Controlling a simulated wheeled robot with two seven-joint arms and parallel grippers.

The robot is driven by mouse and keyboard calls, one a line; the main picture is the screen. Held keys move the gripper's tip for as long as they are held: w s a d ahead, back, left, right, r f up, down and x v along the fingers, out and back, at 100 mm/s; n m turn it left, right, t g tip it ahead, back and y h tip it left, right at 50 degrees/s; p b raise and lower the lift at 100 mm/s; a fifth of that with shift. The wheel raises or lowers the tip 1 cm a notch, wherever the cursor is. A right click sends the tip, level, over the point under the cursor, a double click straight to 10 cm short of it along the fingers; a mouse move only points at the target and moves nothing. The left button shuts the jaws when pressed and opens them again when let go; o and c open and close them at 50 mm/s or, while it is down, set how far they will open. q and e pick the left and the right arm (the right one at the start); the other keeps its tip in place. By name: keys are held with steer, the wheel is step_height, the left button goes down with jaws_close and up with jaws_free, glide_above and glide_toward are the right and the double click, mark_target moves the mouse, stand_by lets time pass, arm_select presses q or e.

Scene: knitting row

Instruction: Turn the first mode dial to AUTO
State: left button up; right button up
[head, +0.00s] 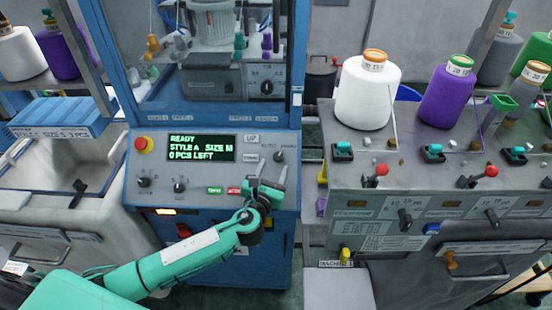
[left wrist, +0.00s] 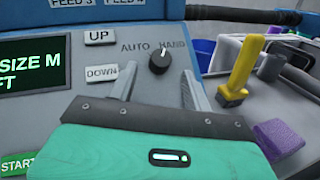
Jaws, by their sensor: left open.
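The mode dial (head: 279,157) is a small black knob at the right end of the blue machine's control panel. In the left wrist view the dial (left wrist: 160,61) sits between and beyond my fingertips, under the labels AUTO on the left and HAND on the right. Its white mark points up, towards the HAND side. My left gripper (head: 270,170) is open, its two grey fingers aimed at the panel just below the dial. In the left wrist view the gripper (left wrist: 158,84) holds nothing and looks apart from the dial. My right gripper is not in view.
UP (left wrist: 99,37) and DOWN (left wrist: 102,74) buttons lie left of the dial, beside the green-lettered screen (head: 201,148). START (head: 215,190) is below. A red button (head: 141,143) and two other knobs are further left. A yellow-handled tool (left wrist: 240,68) stands to the right.

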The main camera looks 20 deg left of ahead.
mark_target(277, 161)
arm_select(q)
steer(key=shift+w, duration=1.9)
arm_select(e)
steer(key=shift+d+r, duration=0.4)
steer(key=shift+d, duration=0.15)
arm_select(q)
steer(key=c, duration=1)
